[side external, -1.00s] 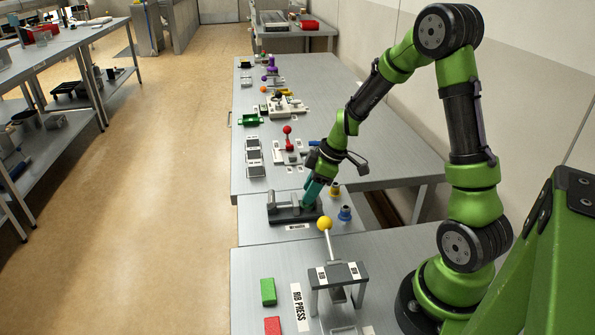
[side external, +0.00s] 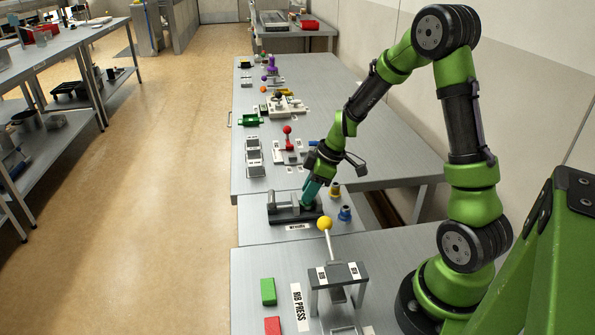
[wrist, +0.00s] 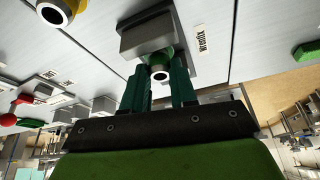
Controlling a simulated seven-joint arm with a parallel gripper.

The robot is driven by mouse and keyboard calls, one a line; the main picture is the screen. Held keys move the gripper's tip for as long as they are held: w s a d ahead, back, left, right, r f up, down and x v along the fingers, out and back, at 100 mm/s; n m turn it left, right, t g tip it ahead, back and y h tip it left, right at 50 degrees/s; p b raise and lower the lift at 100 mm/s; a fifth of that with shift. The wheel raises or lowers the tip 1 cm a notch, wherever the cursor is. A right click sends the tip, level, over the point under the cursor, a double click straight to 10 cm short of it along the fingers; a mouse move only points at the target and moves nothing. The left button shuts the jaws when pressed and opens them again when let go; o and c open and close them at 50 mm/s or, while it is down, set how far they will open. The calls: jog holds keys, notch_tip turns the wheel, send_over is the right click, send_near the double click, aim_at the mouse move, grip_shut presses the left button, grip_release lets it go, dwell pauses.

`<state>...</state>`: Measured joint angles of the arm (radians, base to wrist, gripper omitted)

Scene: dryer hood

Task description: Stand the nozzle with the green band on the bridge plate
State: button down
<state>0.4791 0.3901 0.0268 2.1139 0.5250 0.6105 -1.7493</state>
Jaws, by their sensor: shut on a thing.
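My gripper (side external: 309,194) reaches down with teal fingers at the dark fixture (side external: 284,219) on the low middle table. In the wrist view, my gripper (wrist: 158,80) is shut on the nozzle with the green band (wrist: 160,57), held between the fingertips. The nozzle's open round end faces the camera. Behind it is a grey block of the fixture (wrist: 148,34), which I take to hold the bridge plate. Whether the nozzle touches the plate cannot be told. In the side view the fingers mostly hide the nozzle.
A yellow-banded nozzle (side external: 334,188) and a blue nozzle (side external: 345,214) stand right of the fixture. The yellow one also shows in the wrist view (wrist: 70,5). A yellow-knobbed lever press (side external: 338,272) stands in front. A red-knobbed lever (side external: 287,138) is on the table behind.

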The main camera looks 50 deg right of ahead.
jog(key=r, duration=0.8)
jog(key=shift+w+a+r, duration=0.15)
jog(key=shift+a+r, duration=0.25)
jog(key=w+a+n, duration=0.1)
jog(key=w+a, duration=0.1)
jog(key=a, duration=0.5)
jog(key=w+a+n, duration=0.1)
jog(key=w+a, duration=0.2)
jog(key=a, duration=0.4)
jog(key=f, duration=0.3)
jog(key=f+m, duration=0.1)
jog(key=f, duration=0.3)
jog(key=w+f+m, duration=0.1)
jog(key=f, duration=0.2)
jog(key=shift+a+f, duration=0.1)
jog(key=shift+f, duration=0.15)
jog(key=shift+f, duration=0.2)
jog(key=c, duration=0.9)
grip_release()
